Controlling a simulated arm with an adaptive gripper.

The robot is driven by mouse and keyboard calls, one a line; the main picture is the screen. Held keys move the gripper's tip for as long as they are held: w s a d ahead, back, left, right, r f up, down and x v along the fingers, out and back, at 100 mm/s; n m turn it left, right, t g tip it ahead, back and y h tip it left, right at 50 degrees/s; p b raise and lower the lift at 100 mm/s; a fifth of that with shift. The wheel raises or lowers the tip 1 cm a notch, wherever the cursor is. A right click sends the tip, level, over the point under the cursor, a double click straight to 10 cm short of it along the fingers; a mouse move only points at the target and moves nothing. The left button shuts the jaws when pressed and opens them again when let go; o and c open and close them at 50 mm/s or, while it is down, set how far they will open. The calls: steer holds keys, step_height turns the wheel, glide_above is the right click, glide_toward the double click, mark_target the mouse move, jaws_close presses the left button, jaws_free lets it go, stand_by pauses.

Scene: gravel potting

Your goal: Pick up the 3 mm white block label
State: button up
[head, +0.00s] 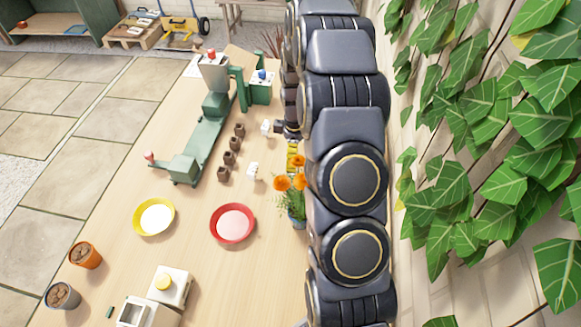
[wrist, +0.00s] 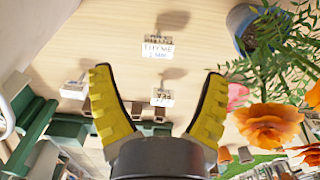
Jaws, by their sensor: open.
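Several white block labels stand on the wooden table. In the wrist view, one label (wrist: 158,46) reads "THYME" with a small size line whose digit I cannot read for sure. A second label (wrist: 162,97) shows between my fingers, and a third (wrist: 74,90) is to the left; their print is hard to read. In the head view, a white label (head: 253,170) stands left of the flowers and another (head: 266,127) stands farther back. My gripper (wrist: 158,73) has yellow ribbed fingers, spread apart and empty. Its yellow fingers (head: 293,153) partly show beside my arm in the head view.
A potted plant with orange flowers (head: 292,205) stands close to the gripper. Small brown pots (head: 231,158) and a green machine (head: 207,130) are to the left. Yellow (head: 140,222) and red (head: 214,232) dishes are nearer. An ivy wall (head: 470,130) bounds the right.

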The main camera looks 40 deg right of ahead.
mark_target(292, 174)
steer(key=f, duration=0.7)
steer(key=shift+w+a+f, duration=0.1)
steer(key=shift+w+f, duration=0.1)
steer(key=shift+f, duration=0.2)
steer(key=c, duration=1)
